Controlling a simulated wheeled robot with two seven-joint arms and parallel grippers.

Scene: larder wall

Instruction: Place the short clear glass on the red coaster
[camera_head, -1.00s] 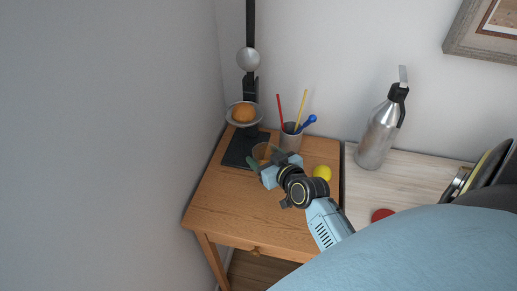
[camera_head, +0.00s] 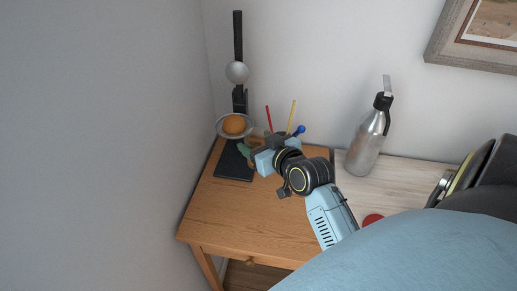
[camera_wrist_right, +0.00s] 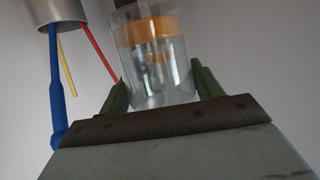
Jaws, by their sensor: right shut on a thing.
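The short clear glass (camera_wrist_right: 152,62) is between the green fingers of my right gripper (camera_wrist_right: 160,92) in the right wrist view, and an orange-yellow shape shows in or through it. In the head view my right gripper (camera_head: 251,152) is shut on the glass (camera_head: 257,135), which appears raised above the wooden table, between the scale and the pencil cup. The glass is hard to make out there. The red coaster (camera_head: 372,220) lies on the pale counter at the right, partly hidden by the blue shape in front. My left gripper is not in view.
The pencil cup (camera_wrist_right: 62,12) is close beside the glass. A steel bottle (camera_head: 365,143) and dark plates (camera_head: 483,172) stand on the pale counter (camera_head: 400,178). The table front is clear.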

